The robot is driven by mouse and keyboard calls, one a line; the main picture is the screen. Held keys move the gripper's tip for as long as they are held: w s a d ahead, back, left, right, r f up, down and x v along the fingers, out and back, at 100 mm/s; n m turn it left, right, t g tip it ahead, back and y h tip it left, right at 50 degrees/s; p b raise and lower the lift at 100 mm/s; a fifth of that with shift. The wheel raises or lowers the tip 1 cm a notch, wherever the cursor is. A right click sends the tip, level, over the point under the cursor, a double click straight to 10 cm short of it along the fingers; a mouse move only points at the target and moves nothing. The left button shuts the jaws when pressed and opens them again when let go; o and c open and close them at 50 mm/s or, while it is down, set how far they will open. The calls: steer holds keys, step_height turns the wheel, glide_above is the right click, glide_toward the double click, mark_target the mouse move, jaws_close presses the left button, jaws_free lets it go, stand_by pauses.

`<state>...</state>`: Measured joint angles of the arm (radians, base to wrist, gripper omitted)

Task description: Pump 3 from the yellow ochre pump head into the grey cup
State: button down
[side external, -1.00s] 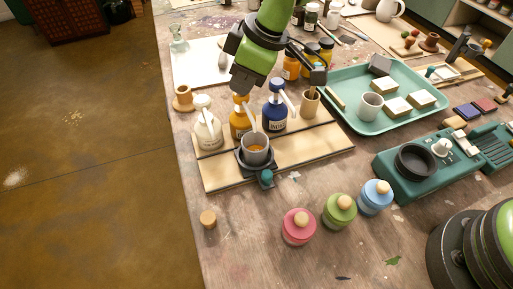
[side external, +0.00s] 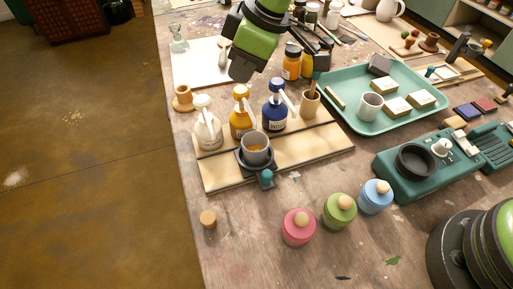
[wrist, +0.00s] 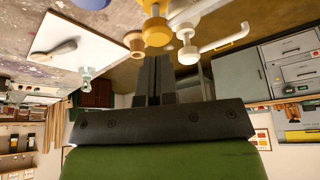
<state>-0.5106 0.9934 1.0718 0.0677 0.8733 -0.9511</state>
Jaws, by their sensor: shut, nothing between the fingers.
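The yellow ochre pump bottle (side external: 239,128) stands on the board between the white bottle and the blue bottle. Its pump head (side external: 240,92) is up and in full view, with a pale nozzle over the grey cup (side external: 267,156). The cup sits upright on a dark holder and has some ochre paint (side external: 256,149) inside. My gripper (side external: 240,70) is above the ochre pump head, apart from it. In the wrist view, my gripper's fingers (wrist: 153,59) are shut together and empty, with the yellow pump head (wrist: 156,33) just beyond their tips.
The white pump bottle (side external: 208,130) and blue pump bottle (side external: 274,116) flank the ochre one closely. A wooden brush pot (side external: 309,104) stands to the right. A green tray (side external: 340,112) lies farther right. Pink, green and blue jars stand in front; the table's front left is mostly clear.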

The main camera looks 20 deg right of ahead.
mark_target(240, 89)
steer(key=shift+f, duration=0.1)
steer(key=shift+f, duration=1.45)
steer(key=shift+r, duration=1.55)
step_height(240, 89, up, 6)
